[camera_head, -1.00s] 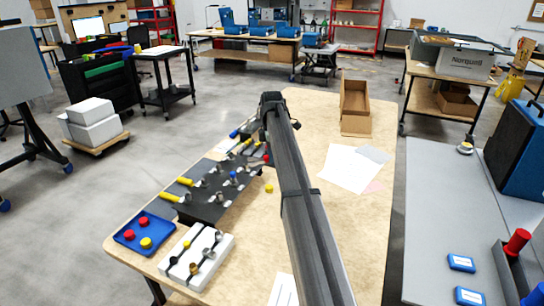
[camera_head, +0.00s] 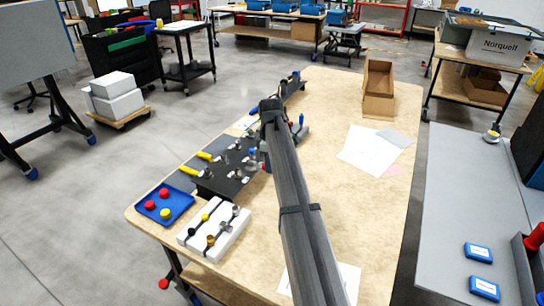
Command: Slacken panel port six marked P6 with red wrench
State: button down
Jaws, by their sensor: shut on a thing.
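The dark panel (camera_head: 222,182) with several metal ports lies on the left part of the wooden table. The port labels are too small to read, so I cannot tell which is P6. My gripper (camera_head: 262,160) is over the panel's right side, mostly hidden behind my own forearm. It is shut, and a small red bit, seemingly the red wrench (camera_head: 265,166), shows at it. The wrench's jaw and its contact with any port are hidden. Two yellow-handled tools (camera_head: 196,171) lie at the panel's left edge.
A blue tray (camera_head: 149,214) with red and yellow caps and a white block (camera_head: 190,240) with fittings stand at the table's near left. An open cardboard box (camera_head: 378,90) and papers (camera_head: 366,150) lie to the right.

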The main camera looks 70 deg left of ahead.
jog(key=m, duration=0.2)
jog(key=shift+d+m, duration=0.25)
jog(key=shift+m, duration=0.15)
jog(key=m, duration=0.5)
jog(key=shift+a, duration=0.15)
jog(key=shift+f, duration=0.15)
dwell(0.4)
jog(key=shift+s+a+f, duration=0.1)
jog(key=shift+a+f, duration=0.1)
jog(key=shift+f, duration=0.35)
jog(key=shift+s+a+f, duration=0.1)
jog(key=shift+a+f, duration=0.1)
jog(key=shift+f, duration=0.35)
jog(key=shift+a+f, duration=0.1)
jog(key=shift+a, duration=0.1)
jog(key=shift+s+a+f, duration=0.15)
jog(key=shift+a, duration=0.4)
jog(key=shift+a, duration=0.1)
